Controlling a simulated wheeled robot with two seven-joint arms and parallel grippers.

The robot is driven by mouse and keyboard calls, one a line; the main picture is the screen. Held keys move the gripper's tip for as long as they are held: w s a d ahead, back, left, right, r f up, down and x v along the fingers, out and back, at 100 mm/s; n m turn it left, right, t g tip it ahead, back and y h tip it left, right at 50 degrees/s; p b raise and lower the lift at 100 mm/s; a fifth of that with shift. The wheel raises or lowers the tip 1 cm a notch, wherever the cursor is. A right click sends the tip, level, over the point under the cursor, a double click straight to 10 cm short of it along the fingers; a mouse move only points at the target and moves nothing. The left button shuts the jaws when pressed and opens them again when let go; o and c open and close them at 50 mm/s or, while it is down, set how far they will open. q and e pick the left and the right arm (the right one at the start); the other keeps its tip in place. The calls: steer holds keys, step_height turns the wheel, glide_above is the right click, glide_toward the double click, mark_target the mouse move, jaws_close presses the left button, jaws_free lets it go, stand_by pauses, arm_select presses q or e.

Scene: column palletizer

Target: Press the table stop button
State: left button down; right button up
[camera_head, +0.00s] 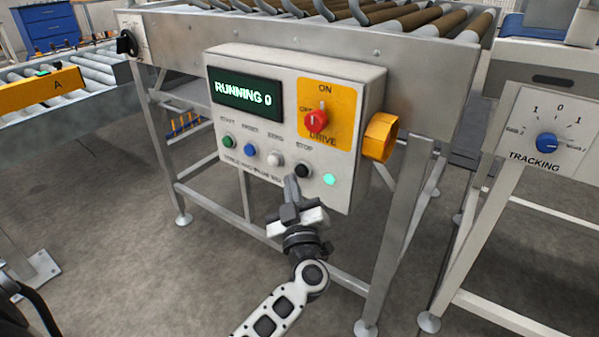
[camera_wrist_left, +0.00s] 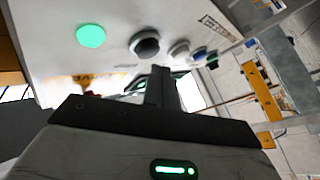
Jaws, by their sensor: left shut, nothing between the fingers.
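The control box (camera_head: 285,75) is mounted on the front of the roller table. Its black stop button (camera_head: 303,170) sits at the lower right of the button row, under the word STOP. In the left wrist view the stop button (camera_wrist_left: 145,45) is dark and round with a pale rim. My left gripper (camera_head: 292,184) is shut and empty. Its fingertips are just below and left of the stop button in the head view. I cannot tell whether they touch the panel. In the wrist view the fingers (camera_wrist_left: 160,80) show below the button, apart from it in the picture. My right gripper is out of view.
Green start (camera_head: 229,141), blue (camera_head: 250,149) and white (camera_head: 275,159) buttons lie left of stop. A lit green lamp (camera_head: 329,179) lies right. The display (camera_head: 246,96) reads "RUNNING 0". Table legs stand below.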

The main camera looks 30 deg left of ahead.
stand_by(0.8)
arm_select(q)
steer(key=shift+w, duration=0.15)
steer(key=shift+w, duration=0.3)
steer(key=shift+w, duration=0.2)
stand_by(0.3)
steer(key=shift+w+d, duration=0.1)
steer(key=shift+w, duration=0.2)
stand_by(0.5)
steer(key=shift+s+p, duration=0.85)
steer(key=shift+s, duration=0.1)
